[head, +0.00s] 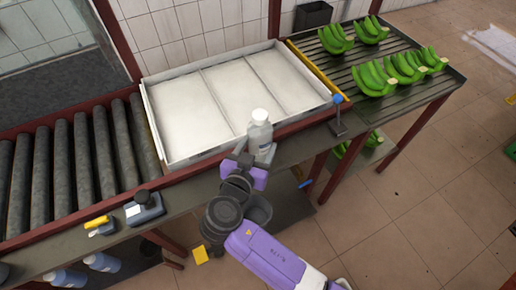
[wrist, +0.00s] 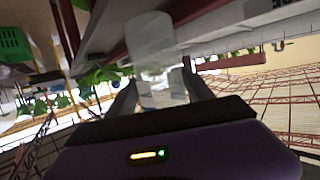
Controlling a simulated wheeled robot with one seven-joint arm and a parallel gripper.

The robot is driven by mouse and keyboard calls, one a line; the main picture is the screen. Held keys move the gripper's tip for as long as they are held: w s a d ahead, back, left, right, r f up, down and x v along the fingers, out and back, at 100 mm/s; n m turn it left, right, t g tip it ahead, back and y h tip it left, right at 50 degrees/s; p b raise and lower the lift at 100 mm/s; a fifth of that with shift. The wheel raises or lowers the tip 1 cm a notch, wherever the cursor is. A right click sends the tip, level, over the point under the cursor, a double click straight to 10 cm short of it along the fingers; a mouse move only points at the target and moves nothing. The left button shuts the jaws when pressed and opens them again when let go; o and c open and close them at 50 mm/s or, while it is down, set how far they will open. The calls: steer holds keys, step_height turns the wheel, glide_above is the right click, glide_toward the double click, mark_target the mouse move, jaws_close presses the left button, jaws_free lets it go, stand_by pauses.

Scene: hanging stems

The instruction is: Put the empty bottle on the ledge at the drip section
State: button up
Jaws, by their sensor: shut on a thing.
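A pale, translucent bottle with a white cap (head: 260,130) stands out at the front edge of the white tray in the head view. My gripper (head: 250,158) is shut on the bottle, and the bottle looks about upright. In the wrist view the bottle (wrist: 152,45) sits between the two fingers (wrist: 152,92). The drip section appears to be the slatted rack (head: 390,75) at the right, with bunches of green bananas on it. I cannot tell whether the bottle touches the ledge (head: 290,128) along the tray's front.
The white tray (head: 165,160) has three compartments. A roller conveyor (head: 75,170) lies to its left. A blue-topped device (head: 338,115) stands on the ledge right of the bottle. A grey scale-like box (head: 145,210) sits on the front shelf. Tiled floor at the lower right is clear.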

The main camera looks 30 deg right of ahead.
steer(key=shift+f, duration=0.95)
steer(key=shift+f, duration=0.1)
steer(key=o, duration=1.4)
steer(key=shift+r, duration=0.2)
steer(key=b+v, duration=0.2)
steer(key=v, duration=1)
steer(key=shift+b, duration=0.3)
